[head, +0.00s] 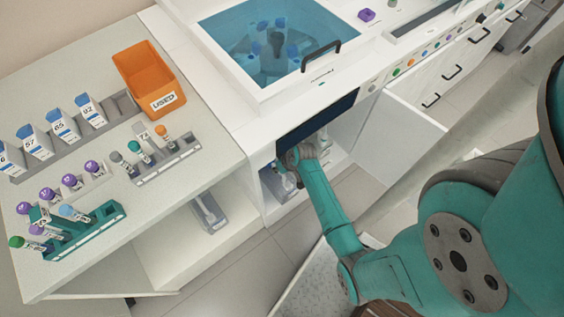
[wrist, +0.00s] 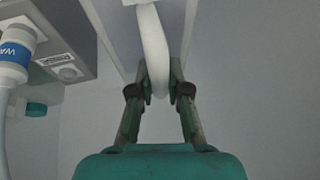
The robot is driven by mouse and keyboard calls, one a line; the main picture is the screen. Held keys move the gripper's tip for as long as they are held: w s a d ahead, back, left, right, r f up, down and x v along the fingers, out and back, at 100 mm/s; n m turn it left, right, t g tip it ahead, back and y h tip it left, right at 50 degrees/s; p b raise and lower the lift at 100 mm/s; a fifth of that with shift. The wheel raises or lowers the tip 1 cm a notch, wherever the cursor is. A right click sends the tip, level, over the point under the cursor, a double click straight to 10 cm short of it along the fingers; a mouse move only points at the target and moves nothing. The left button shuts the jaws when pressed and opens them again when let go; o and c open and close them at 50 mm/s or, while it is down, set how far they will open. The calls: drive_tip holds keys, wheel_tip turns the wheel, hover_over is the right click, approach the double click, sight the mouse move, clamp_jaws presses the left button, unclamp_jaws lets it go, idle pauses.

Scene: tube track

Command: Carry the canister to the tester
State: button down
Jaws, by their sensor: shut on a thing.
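My gripper (wrist: 158,88) is shut on a white curved handle (wrist: 152,48) in the wrist view. The handle seems to belong to the canister, whose body is mostly out of that view. In the head view, my gripper (head: 290,160) is inside the open cupboard under the white machine with the blue-tinted lid. A pale translucent container (head: 279,184), probably the canister, shows just below it, partly hidden by my arm. I cannot tell whether it touches the cupboard floor. I cannot tell which device is the tester.
An open cupboard door (head: 398,130) stands right of my arm. A similar container (head: 208,213) sits in the left cupboard. Tube racks and an orange bin (head: 148,78) stand on the left counter.

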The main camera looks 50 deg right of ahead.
drive_tip(key=w, duration=0.2)
drive_tip(key=w+d, duration=0.1)
drive_tip(key=w, duration=0.2)
drive_tip(key=shift+w+d+r, duration=0.15)
drive_tip(key=shift+w+d, duration=0.2)
drive_tip(key=shift+w+d+f, duration=0.25)
drive_tip(key=shift+w+f, duration=0.7)
drive_tip(key=shift+f, duration=0.2)
drive_tip(key=shift+s+f, duration=0.15)
drive_tip(key=shift+f, duration=0.55)
idle(0.5)
drive_tip(key=c, duration=1.1)
unclamp_jaws()
drive_tip(key=shift+o, duration=0.2)
drive_tip(key=shift+s+a+f, duration=0.15)
drive_tip(key=shift+s, duration=0.05)
drive_tip(key=shift+v, duration=3.8)
drive_tip(key=shift+w, duration=0.15)
